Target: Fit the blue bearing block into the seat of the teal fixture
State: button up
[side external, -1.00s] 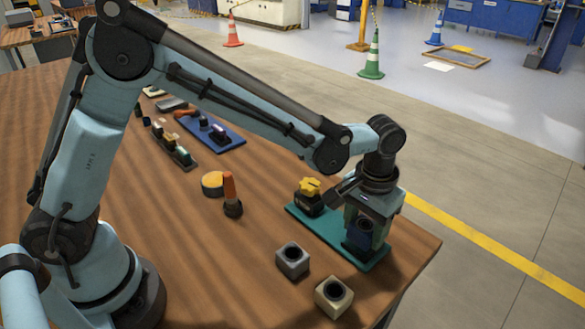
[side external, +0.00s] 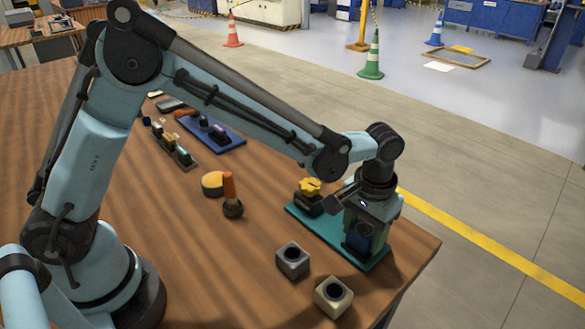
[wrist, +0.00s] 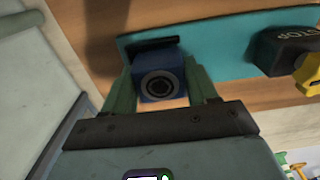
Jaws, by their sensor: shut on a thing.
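My gripper (side external: 363,232) points down over the teal fixture (side external: 318,230) and is shut on the blue bearing block (side external: 360,237). In the wrist view the block (wrist: 157,82) sits between the two green fingers, its round dark bore facing the camera. A dark bar on the teal plate (wrist: 220,48) lies right beside the block's far edge. The block is at the right-hand end of the plate in the side view, low over it. The fingers and block hide the seat, so I cannot tell whether the block rests fully in it.
A dark stop with a yellow knob (side external: 310,194) stands on the plate's other end. A grey block (side external: 292,260) and a cream block (side external: 333,296) lie in front. The table edge is close on the right.

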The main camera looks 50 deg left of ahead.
jog(key=shift+f, duration=0.55)
dwell(0.5)
jog(key=o, duration=1.5)
jog(key=shift+c, duration=0.2)
jog(key=shift+d, duration=0.1)
jog(key=c, duration=0.3)
jog(key=shift+r, duration=0.1)
jog(key=shift+o, duration=0.2)
jog(key=shift+r, duration=0.4)
jog(key=shift+o, duration=1)
jog(key=shift+r, duration=3.05)
